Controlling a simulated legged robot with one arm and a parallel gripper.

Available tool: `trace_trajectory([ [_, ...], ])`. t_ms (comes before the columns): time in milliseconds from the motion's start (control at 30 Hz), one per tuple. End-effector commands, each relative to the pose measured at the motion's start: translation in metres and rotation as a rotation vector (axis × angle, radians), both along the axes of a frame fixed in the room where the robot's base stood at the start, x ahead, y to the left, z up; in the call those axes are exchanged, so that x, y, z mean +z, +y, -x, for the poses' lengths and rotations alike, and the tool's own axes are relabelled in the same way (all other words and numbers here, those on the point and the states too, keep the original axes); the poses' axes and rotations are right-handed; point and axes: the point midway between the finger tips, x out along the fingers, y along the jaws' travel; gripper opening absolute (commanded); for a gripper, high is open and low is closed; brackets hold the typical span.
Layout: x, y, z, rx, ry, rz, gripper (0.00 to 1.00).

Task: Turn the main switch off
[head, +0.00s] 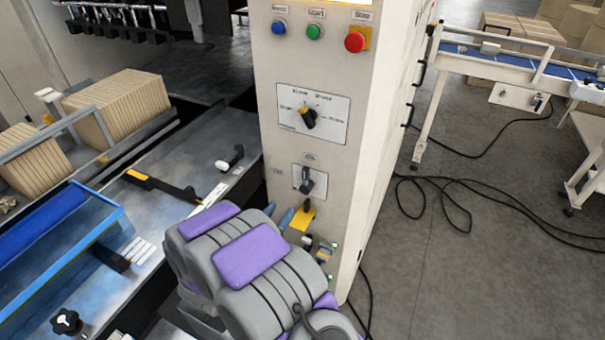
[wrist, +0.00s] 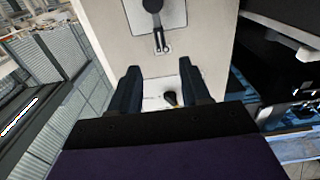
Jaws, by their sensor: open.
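The main switch (head: 308,181) is a grey rotary handle on a pale plate, low on the front of the beige control cabinet. An ON label is above it and a smaller label to its left. The handle looks close to upright. In the wrist view a dark handle on a pale plate (wrist: 172,14) shows at the top edge, partly cut off. My gripper (wrist: 162,72) is open, its two dark blue fingers apart and pointing at the cabinet face below that plate. A small black knob (wrist: 170,97) shows between the fingers. In the head view my arm partly hides the gripper (head: 303,230).
Above the switch are a black selector (head: 309,118) and blue, green and red buttons (head: 355,42). A yellow part (head: 303,214) sits just below the switch. A machine bed with a blue tray (head: 60,245) is left. Cables (head: 440,185) lie on the right floor.

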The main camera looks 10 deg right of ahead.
Motion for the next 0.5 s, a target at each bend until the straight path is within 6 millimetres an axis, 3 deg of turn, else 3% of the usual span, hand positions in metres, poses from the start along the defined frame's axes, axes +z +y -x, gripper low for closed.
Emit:
trace_trajectory([
  [500,-0.001,-0.048,-0.062,-0.003,-0.002,-0.005,0.47],
])
